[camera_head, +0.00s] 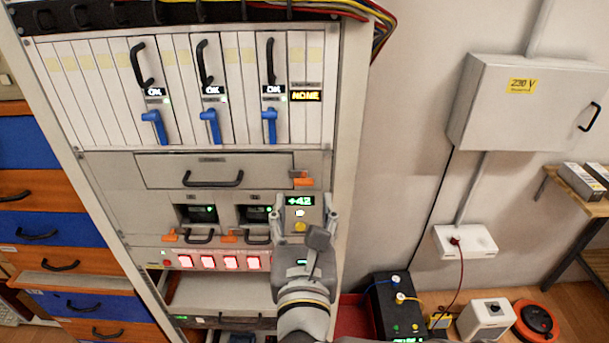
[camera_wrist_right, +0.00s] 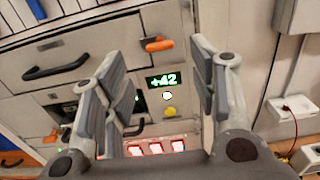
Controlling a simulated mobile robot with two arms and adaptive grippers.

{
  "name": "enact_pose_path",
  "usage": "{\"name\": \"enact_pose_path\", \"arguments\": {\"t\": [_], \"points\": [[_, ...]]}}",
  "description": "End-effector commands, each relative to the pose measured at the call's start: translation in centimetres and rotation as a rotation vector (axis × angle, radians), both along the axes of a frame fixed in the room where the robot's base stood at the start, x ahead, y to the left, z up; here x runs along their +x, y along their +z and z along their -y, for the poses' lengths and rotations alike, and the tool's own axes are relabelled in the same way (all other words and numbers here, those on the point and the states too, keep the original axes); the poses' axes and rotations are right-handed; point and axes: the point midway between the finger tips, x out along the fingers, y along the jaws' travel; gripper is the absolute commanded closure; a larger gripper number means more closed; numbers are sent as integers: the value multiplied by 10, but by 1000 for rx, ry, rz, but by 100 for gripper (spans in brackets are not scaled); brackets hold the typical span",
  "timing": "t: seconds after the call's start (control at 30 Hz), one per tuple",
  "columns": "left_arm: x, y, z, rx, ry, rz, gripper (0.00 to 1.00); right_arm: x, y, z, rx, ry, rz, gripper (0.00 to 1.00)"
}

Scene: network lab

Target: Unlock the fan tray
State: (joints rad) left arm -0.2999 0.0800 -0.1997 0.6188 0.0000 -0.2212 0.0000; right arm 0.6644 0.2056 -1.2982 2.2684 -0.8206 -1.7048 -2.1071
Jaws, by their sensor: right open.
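The wide grey tray front (camera_head: 250,165), which I take to be the fan tray, sits in the rack with a black handle (camera_head: 212,181) at its lower middle. An orange latch (camera_head: 302,179) lies roughly level at its right end; it also shows in the right wrist view (camera_wrist_right: 158,44). My right gripper (camera_head: 305,215) is open and empty, in front of the panel with the green "+42" display (camera_head: 300,201), below the latch. In the right wrist view its fingers (camera_wrist_right: 157,62) stand either side of latch and display, apparently touching neither. My left gripper is out of view.
Above are cards with blue levers (camera_head: 210,126) and "OK" labels. Below are two small modules with orange latches (camera_head: 170,236) and lit red buttons (camera_head: 208,262). A wall cabinet (camera_head: 520,105) and a black box (camera_head: 396,305) stand right of the rack.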

Motion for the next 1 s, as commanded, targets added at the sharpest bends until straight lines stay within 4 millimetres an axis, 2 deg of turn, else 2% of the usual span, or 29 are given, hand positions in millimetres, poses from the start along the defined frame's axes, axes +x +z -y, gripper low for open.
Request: {"name": "enact_pose_path", "arguments": {"t": [0.03, 0.2, 0.33, 0.5, 0.77, 0.83, 1.0], "points": [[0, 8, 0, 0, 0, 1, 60, 12, 5, 1, -4, -5, 2, 46], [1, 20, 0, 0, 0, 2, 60, 44, 4, 1, -2, -4, 1, 46], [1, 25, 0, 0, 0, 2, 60, 61, 3, 0, -1, -2, 0, 46], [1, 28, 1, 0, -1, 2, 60, 73, 1, 0, 2, 0, 0, 46], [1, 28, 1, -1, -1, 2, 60, 74, 0, 0, 3, 1, 0, 46], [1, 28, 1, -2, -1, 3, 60, 74, 0, 0, 3, 1, 0, 52], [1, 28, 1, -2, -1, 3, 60, 74, 0, 0, 3, 1, 0, 73]]}}
